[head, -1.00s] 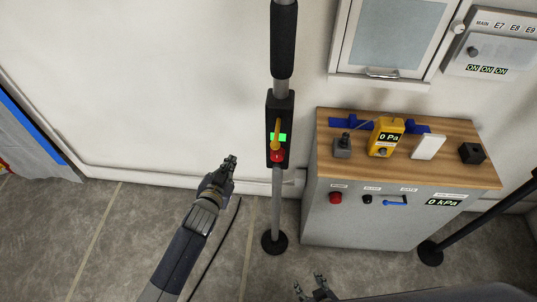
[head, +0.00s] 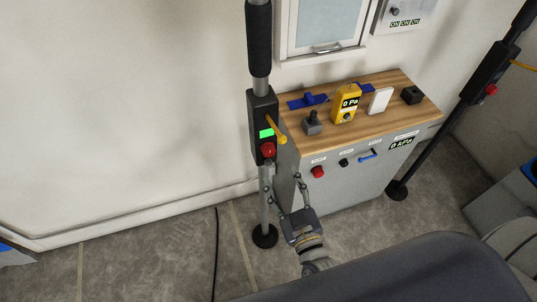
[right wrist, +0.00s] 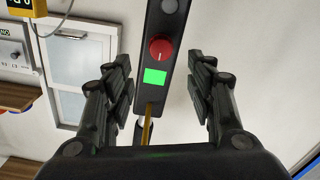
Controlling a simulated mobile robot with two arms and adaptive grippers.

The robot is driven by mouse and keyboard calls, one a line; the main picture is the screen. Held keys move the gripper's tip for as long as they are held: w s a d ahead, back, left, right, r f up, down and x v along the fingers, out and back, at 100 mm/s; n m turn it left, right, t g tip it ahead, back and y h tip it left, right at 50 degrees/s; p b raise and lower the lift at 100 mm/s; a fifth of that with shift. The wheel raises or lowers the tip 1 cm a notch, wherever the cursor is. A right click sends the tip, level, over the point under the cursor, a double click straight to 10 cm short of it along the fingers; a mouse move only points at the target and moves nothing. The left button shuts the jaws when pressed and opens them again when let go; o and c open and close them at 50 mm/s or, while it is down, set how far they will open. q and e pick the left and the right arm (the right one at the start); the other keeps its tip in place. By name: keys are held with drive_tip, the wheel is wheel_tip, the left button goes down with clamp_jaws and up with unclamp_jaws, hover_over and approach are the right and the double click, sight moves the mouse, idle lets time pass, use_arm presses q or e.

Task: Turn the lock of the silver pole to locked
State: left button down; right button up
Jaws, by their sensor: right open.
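The silver pole (head: 264,196) stands upright with a black lock box (head: 258,104) on it. The box has a green display (head: 266,133), a red knob (head: 268,150) and a yellow lever (head: 276,130) that sticks out to the lower right. My right gripper (head: 285,184) is open and empty, just below the box. In the right wrist view the red knob (right wrist: 161,49), green display (right wrist: 155,77) and yellow lever (right wrist: 148,122) appear between the spread fingers, with the fingers apart from the box. My left gripper is not in view.
A grey cabinet (head: 350,190) with a wooden top (head: 385,108) stands close right of the pole, carrying a yellow meter (head: 346,104) and other small devices. A black pole (head: 450,128) stands farther right. The floor left of the silver pole is mostly clear.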

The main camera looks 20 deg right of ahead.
sight(270, 153)
drive_tip(key=w, duration=0.4)
drive_tip(key=w+p, duration=0.1)
drive_tip(key=w, duration=0.4)
drive_tip(key=shift+w+a, duration=0.2)
drive_tip(key=shift+w, duration=0.1)
drive_tip(key=c, duration=1.1)
